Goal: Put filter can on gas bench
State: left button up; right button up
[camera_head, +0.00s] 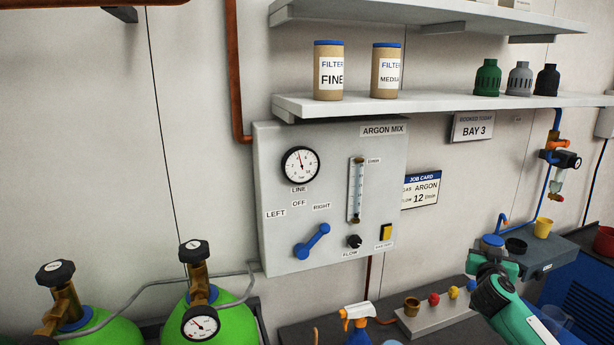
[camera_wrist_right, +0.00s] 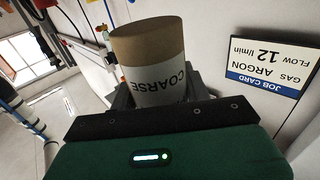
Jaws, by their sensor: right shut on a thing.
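A filter can (camera_wrist_right: 147,65) with a brown body and a white label reading COARSE is between the jaws of my right gripper in the right wrist view. In the head view my right gripper (camera_head: 494,268) is at the lower right, shut on this can, whose blue lid (camera_head: 492,241) shows just above the jaws. The rest of the can is hidden there by the gripper. A dark bench top (camera_head: 300,333) runs along the bottom under the argon panel; I take it for the gas bench. My left gripper is not in view.
Two filter cans, FINE (camera_head: 328,72) and MEDIUM (camera_head: 386,71), stand on the wall shelf (camera_head: 430,103). On the bench are a spray bottle (camera_head: 357,322) and a grey block with coloured knobs (camera_head: 436,312). Green gas cylinders (camera_head: 215,318) stand at lower left. A grey ledge (camera_head: 545,258) holds cups.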

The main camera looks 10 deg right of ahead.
jog(key=s+a+f+n+t+y, duration=0.15)
jog(key=a+f, duration=0.25)
jog(key=a, duration=0.4)
jog(key=s+a+f+n+t+y, duration=0.1)
jog(key=s+a+f+n+y, duration=0.2)
jog(key=a, duration=0.6)
jog(key=s+a+f+n+t+y, duration=0.1)
jog(key=a+f+y, duration=0.1)
jog(key=a+f, duration=0.45)
jog(key=s+a+n+y, duration=0.1)
jog(key=s+a+y, duration=0.1)
jog(key=s+a, duration=0.4)
jog(key=s+a+n+t+y, duration=0.1)
jog(key=s+a, duration=0.5)
jog(key=a, duration=0.7)
jog(key=shift+a+r+n+y, duration=0.35)
jog(key=shift+n+y, duration=0.1)
jog(key=shift+y, duration=0.8)
jog(key=shift+s+d, duration=0.1)
